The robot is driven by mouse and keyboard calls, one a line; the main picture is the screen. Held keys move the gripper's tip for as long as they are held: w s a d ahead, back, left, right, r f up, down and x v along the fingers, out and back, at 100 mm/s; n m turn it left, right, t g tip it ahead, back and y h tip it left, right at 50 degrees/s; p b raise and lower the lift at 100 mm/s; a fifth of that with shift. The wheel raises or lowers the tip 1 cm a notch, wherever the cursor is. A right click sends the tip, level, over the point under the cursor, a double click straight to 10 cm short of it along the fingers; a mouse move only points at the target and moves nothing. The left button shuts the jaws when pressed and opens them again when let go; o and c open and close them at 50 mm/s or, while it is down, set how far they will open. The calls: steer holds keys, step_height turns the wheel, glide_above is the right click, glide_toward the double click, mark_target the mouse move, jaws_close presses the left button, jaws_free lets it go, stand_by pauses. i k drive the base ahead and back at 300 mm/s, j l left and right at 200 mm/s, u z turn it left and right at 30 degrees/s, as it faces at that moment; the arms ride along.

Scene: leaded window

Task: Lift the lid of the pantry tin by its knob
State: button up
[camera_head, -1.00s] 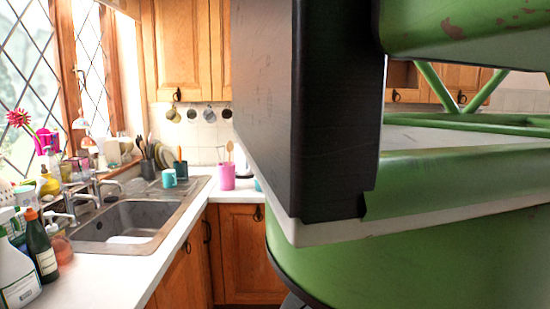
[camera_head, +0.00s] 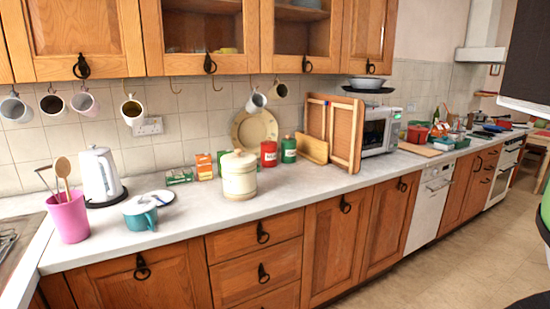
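The pantry tin (camera_head: 239,182) is a cream, round canister on the white counter, left of the middle of the head view. Its lid (camera_head: 238,162) sits on top, with a small knob (camera_head: 238,152) at the centre. It stands upright, with nothing in front of it. My gripper is not in this view, so its state and its distance from the tin do not show.
A red tin (camera_head: 268,154) and a green tin (camera_head: 289,149) stand just right of the pantry tin. Small boxes (camera_head: 204,167) stand behind it on the left. A teal cup (camera_head: 140,213) and a white kettle (camera_head: 100,176) are further left. Counter in front is clear.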

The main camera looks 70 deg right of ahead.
mark_target(238, 159)
steer(key=z, duration=1.25)
steer(key=i+j+z, duration=0.25)
steer(key=i+j, duration=0.35)
